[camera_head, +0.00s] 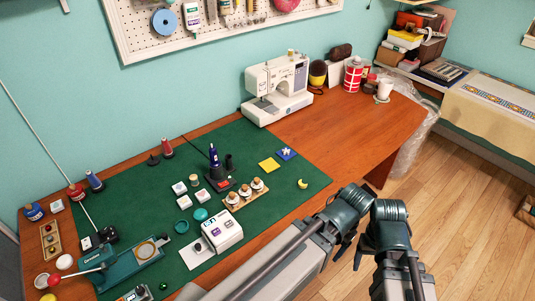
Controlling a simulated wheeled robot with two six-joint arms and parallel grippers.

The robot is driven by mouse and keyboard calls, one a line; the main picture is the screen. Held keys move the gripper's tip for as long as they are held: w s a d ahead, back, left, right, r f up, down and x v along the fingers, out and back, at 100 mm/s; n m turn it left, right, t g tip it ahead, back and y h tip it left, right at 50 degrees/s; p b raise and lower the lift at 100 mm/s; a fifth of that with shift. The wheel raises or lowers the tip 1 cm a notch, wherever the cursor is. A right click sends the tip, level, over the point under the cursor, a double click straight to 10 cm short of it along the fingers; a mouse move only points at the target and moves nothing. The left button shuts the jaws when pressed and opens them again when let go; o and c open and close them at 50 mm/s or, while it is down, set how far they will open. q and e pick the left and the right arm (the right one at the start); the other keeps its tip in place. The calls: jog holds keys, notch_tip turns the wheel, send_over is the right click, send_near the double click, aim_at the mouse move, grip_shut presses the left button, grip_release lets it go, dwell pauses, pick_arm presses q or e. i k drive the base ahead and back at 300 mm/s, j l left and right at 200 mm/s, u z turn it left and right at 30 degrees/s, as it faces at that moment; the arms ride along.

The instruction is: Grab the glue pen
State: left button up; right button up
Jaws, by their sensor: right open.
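A dark purple, pen-like bottle (213,156) stands upright on a small dark and red base on the green mat (285,205); it may be the glue pen, but it is too small to be sure. My right gripper (348,257) is near the table's front edge, right of and well apart from the bottle. Its dark jaws are open, with nothing seen between them. My left gripper is not in view.
A white sewing machine (278,88) stands at the back of the wooden table (355,125). A white box (222,232), a wooden holder with spools (245,195) and several small blocks surround the bottle. A teal device (135,270) is at front left. The mat's right part is mostly clear.

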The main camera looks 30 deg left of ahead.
aim_at(215, 162)
jog(key=u, duration=1.45)
